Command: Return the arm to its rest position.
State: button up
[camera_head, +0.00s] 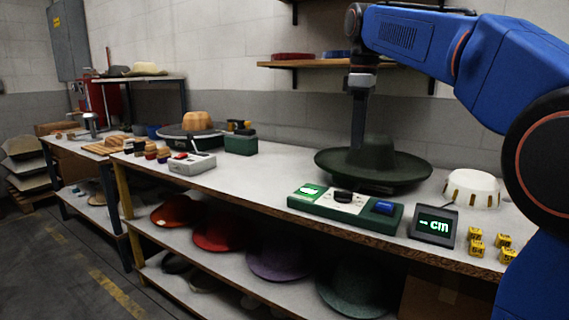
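My blue arm (445,55) reaches in from the right and bends down over the bench. My gripper (357,143) points straight down, its dark tip at the crown of a dark green wide-brimmed hat (405,172). Its fingers show as one narrow dark shape, so I cannot tell whether they are open or shut, or whether they touch the hat. The hat sits upright on a dark base, mostly hidden under the brim.
A green control box (325,208) and a display reading "- cm" (433,226) stand in front of the hat. A shelf (320,64) hangs behind. Coloured hats (215,233) lie below.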

jog(key=s+d+f+m+t, duration=0.2)
jog(key=s+f+m, duration=0.4)
jog(key=s+f, duration=0.9)
jog(key=s+d+f+m+t, duration=0.2)
jog(key=s+f+m, duration=0.4)
jog(key=s+f, duration=0.9)
notch_tip(320, 180, down, 4)
jog(key=shift+s+d+r, duration=0.15)
jog(key=shift+d+r, duration=0.1)
jog(key=shift+d, duration=0.55)
